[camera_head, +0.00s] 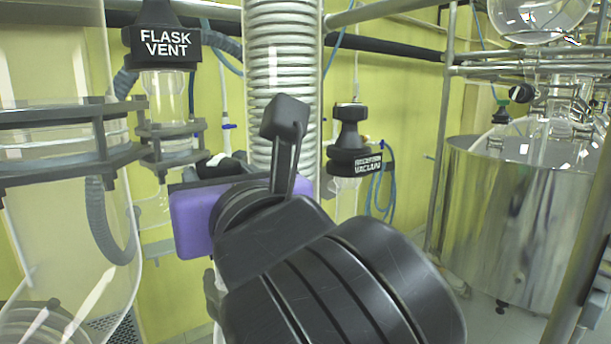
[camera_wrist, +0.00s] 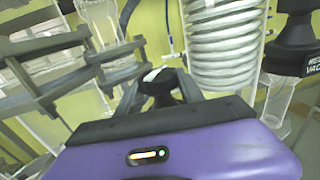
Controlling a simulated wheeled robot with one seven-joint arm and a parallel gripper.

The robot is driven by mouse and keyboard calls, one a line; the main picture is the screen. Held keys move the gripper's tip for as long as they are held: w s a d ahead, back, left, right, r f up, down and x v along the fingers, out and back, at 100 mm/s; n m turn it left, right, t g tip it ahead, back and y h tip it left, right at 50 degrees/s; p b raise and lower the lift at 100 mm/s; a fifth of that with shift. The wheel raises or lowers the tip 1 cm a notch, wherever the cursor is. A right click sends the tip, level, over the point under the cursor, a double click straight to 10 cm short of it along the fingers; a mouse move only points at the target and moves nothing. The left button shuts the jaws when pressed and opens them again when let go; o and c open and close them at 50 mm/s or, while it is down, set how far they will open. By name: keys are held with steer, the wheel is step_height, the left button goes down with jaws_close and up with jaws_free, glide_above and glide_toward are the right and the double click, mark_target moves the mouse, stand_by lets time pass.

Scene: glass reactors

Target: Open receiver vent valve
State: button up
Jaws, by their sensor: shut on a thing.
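My gripper (camera_wrist: 161,82), with its purple body, is shut on a black valve knob (camera_wrist: 158,92) with a white top, left of the glass coil. Its two dark fingers stand either side of the knob in the wrist view. In the head view only the knob's black and white top (camera_head: 220,164) shows above my purple gripper body. No label shows on this knob, so I cannot read whether it is the receiver vent valve or tell how far it is turned. My arm and gripper hide what is below it.
A black valve labelled FLASK VENT (camera_head: 164,45) is at upper left. A black vacuum valve (camera_head: 352,150), its label's first word blurred, stands right of the coil (camera_head: 284,60). Dark clamps (camera_head: 60,140) hold glass at left. A steel vessel (camera_head: 515,220) stands at right.

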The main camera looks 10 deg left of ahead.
steer(key=n+g+y+b, duration=0.1)
steer(key=n+g+y, duration=0.1)
steer(key=n+g+y+b, duration=0.1)
steer(key=n+g+b, duration=0.1)
steer(key=shift+w+d+f+g+y, duration=0.15)
steer(key=shift+g+y, duration=0.15)
steer(key=shift+y, duration=0.1)
steer(key=shift+n+g+y+b, duration=0.9)
steer(key=shift+n+g+b, duration=0.3)
steer(key=shift+g+b, duration=0.45)
steer(key=shift+r+g, duration=0.25)
steer(key=shift+g, duration=0.1)
steer(key=o, duration=1.1)
steer(key=b+v, duration=0.2)
steer(key=v, duration=0.5)
steer(key=shift+s+d+b, duration=0.25)
steer(key=shift+b, duration=0.1)
